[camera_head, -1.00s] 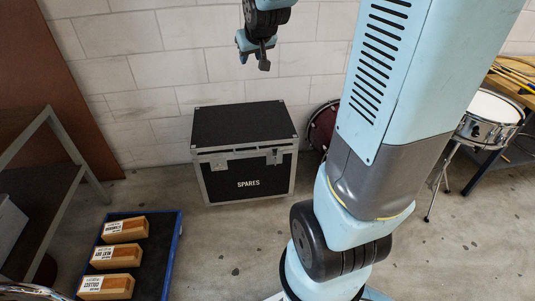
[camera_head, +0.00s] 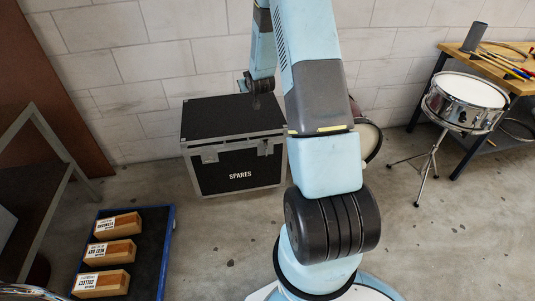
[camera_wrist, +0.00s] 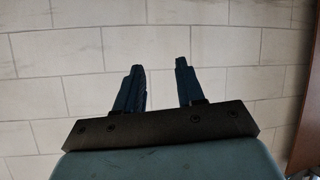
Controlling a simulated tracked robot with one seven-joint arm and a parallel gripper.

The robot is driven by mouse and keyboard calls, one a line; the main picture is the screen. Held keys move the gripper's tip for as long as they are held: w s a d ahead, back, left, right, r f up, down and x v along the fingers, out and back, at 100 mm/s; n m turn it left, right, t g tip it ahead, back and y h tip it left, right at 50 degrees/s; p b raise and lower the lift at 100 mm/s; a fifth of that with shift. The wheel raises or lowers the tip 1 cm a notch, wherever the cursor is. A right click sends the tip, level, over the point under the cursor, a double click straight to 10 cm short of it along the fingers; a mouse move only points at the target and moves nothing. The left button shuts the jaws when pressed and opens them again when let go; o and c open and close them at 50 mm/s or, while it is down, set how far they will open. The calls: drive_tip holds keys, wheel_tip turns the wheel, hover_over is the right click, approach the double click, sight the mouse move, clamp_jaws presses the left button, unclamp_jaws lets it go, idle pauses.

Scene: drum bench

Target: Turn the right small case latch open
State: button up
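The black case marked SPARES (camera_head: 232,158), with metal edges, stands shut on the floor against the wall. It has two front latches: the left latch (camera_head: 209,156) and the right latch (camera_head: 264,148). The right latch is small here and its turn position cannot be told. My arm's dark end joint hangs near the case lid's back right in the head view; the fingers are not clear there. In the wrist view my gripper (camera_wrist: 160,68) has two dark fingers apart with nothing between them, facing the block wall. No latch shows in the wrist view.
A blue tray (camera_head: 165,246) with several wooden blocks lies on the floor at left, beside a grey frame (camera_head: 48,140). A drum (camera_head: 369,141) is partly behind my arm. A snare drum on a stand (camera_head: 466,101) and a wooden bench (camera_head: 512,78) are at right. Floor before the case is clear.

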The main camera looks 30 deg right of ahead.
drive_tip(key=d+f+t, duration=0.1)
drive_tip(key=d+f, duration=0.2)
drive_tip(key=f, duration=0.9)
drive_tip(key=m+t+h, duration=0.3)
drive_tip(key=t, duration=0.1)
approach(266, 151)
drive_tip(key=x, duration=0.9)
drive_tip(key=shift+d+f, duration=0.2)
drive_tip(key=shift+f, duration=0.05)
drive_tip(key=shift+w, duration=0.1)
drive_tip(key=shift+c, duration=0.2)
clamp_jaws()
drive_tip(key=shift+d+m, duration=0.1)
drive_tip(key=shift+m, duration=0.2)
